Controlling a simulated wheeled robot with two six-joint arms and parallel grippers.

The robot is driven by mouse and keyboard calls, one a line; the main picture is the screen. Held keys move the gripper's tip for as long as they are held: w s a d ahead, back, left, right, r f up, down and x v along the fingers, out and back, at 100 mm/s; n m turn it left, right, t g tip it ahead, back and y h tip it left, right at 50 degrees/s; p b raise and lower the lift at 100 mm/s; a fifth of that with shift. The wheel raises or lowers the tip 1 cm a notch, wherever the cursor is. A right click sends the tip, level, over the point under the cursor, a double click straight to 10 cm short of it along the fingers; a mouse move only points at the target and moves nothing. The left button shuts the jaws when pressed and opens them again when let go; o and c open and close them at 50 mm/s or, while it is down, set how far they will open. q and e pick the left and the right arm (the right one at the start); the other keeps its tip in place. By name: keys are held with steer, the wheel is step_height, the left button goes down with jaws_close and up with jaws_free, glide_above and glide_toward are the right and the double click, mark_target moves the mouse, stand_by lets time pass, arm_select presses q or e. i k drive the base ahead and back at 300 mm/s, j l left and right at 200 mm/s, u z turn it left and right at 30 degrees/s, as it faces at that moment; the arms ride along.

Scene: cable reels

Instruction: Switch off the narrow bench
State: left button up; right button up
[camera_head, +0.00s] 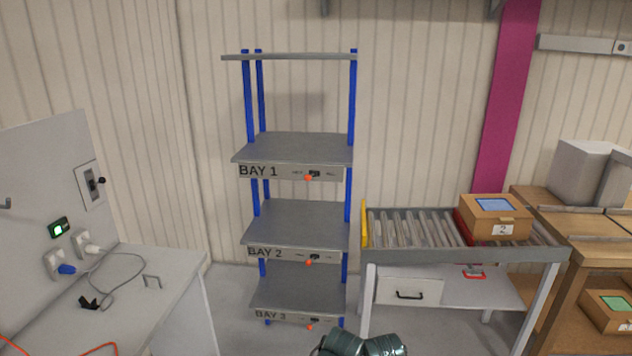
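A pale bench (170,295) stands at the left, with an upright grey panel (40,170) along its back. I cannot tell for certain that it is the narrow bench. The panel carries a switch plate (87,190) with a black knob (101,181), a small black box with a lit green display (59,228), and two sockets. A blue plug (66,269) is at the left socket and a white plug (92,249) at the right one. A grey cable (138,258) loops over the bench top. Neither gripper can be made out.
A blue-post rack (292,148) with shelves labelled BAY 1 to BAY 3 stands in the middle. A roller table (395,228) bearing a box (494,218) is right of it. A wooden bench (545,225) is far right. Dark cylindrical parts, possibly mine, show bottom centre.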

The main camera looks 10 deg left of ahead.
mark_target(101, 180)
steer(key=i+l+z, duration=0.15)
steer(key=i+z, duration=0.2)
steer(key=i, duration=0.25)
steer(key=i+z, duration=0.4)
steer(key=i, duration=0.2)
steer(key=i+j+z, duration=0.35)
steer(key=i, duration=0.25)
steer(key=i+l+u, duration=0.2)
steer(key=i, duration=0.25)
steer(key=u, duration=3.5)
